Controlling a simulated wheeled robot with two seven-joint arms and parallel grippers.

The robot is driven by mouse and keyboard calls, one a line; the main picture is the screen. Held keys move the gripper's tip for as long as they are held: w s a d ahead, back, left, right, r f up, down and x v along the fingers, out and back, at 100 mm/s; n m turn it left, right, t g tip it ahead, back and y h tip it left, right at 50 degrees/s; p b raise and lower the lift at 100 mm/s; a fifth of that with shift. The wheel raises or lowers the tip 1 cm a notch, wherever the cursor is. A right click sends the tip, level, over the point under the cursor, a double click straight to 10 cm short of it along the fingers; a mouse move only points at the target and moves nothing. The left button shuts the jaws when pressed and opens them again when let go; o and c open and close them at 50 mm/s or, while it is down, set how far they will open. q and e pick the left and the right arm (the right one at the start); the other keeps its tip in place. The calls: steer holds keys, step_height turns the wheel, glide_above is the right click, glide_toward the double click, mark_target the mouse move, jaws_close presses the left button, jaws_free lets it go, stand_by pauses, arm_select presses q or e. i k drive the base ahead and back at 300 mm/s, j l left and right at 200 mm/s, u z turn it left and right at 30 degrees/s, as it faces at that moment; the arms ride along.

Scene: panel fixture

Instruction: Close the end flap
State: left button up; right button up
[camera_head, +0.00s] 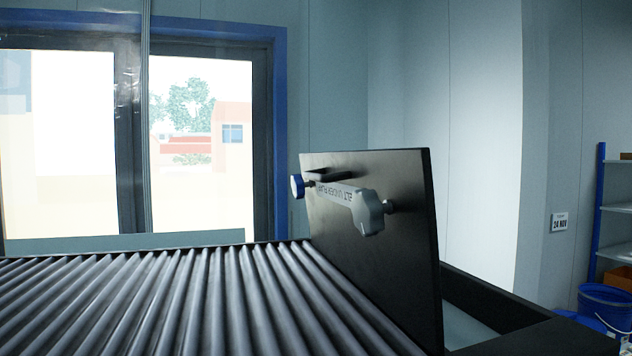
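The end flap (400,235) is a black flat panel at the right end of a roller bed (190,305). It stands up above the rollers and leans a little. The lettering is too small to read surely. The flap hides part of what lies behind it. Neither of my grippers shows in the head view.
A black frame (510,312) with an opening lies right of the flap. Blue-posted shelving (598,220) and a blue bucket (606,306) stand at the far right. A window (200,140) is behind the rollers. The roller bed is bare.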

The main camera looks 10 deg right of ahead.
mark_target(398, 267)
steer(key=k+l+u, duration=0.15)
steer(key=k+u, duration=0.2)
steer(key=k, duration=0.45)
steer(key=k+j+u, duration=0.1)
steer(key=k+u, duration=0.2)
steer(key=k, duration=0.55)
